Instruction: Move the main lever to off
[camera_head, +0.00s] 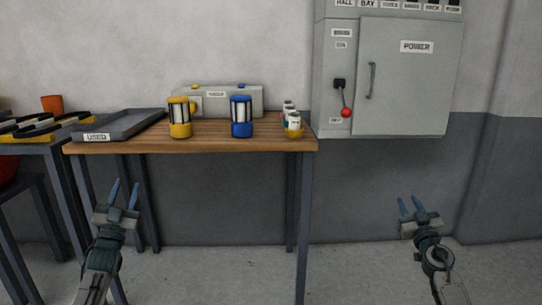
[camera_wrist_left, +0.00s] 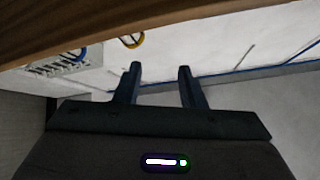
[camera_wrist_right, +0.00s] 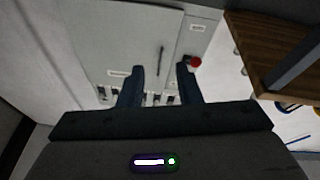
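The main lever (camera_head: 345,105) is on the left side of the grey power cabinet (camera_head: 385,120) on the wall. It has a dark pivot, a thin shaft and a red knob (camera_head: 346,113), and the knob hangs below the pivot. The red knob also shows in the right wrist view (camera_wrist_right: 194,62), beyond the right fingertip. My right gripper (camera_head: 412,200) is open and empty, low in front of the cabinet and well apart from the lever. My left gripper (camera_head: 125,190) is open and empty, in front of the wooden table and below its top.
The wooden table (camera_head: 220,146) stands left of the cabinet. It holds a grey tray (camera_head: 122,125), a yellow lantern (camera_head: 180,118), a blue lantern (camera_head: 241,117), a grey box (camera_head: 225,98) and small spools (camera_head: 293,122). The floor below the cabinet is clear.

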